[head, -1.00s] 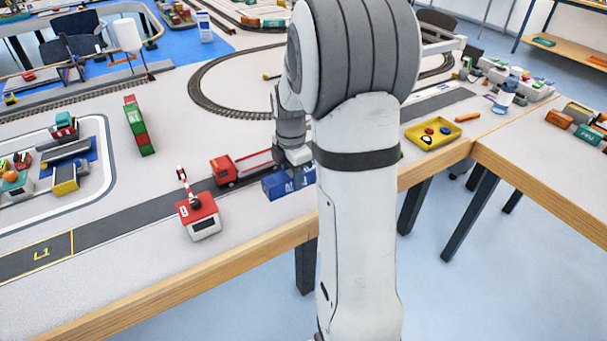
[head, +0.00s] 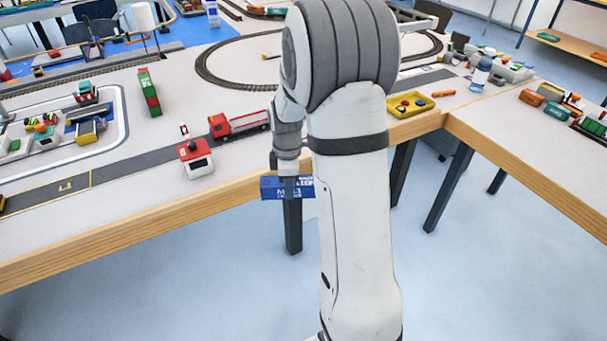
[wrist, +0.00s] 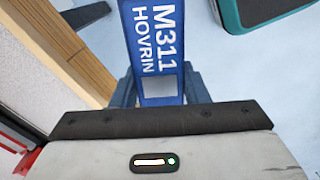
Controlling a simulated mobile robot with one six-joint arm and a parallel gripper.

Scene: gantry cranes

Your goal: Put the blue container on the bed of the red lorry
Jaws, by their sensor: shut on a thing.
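The blue container (head: 286,188) is held by my gripper (head: 290,178) in front of the table's front edge, over the floor in the head view. In the wrist view the container (wrist: 155,45) shows white lettering "M311 HOVRIN" and sits between the jaws (wrist: 158,88). My gripper is shut on it. The red lorry (head: 240,123) stands on the table's grey road, its cab to the left and its bed to the right. The bed looks empty, though it is seen at a low slant. The container is nearer to me than the lorry, apart from it.
A small red-roofed white hut (head: 196,158) stands left of the lorry, near the table's front edge (head: 150,225). A green and red container stack (head: 149,92) is farther back. A yellow tray (head: 410,104) lies to the right. My arm hides part of the table.

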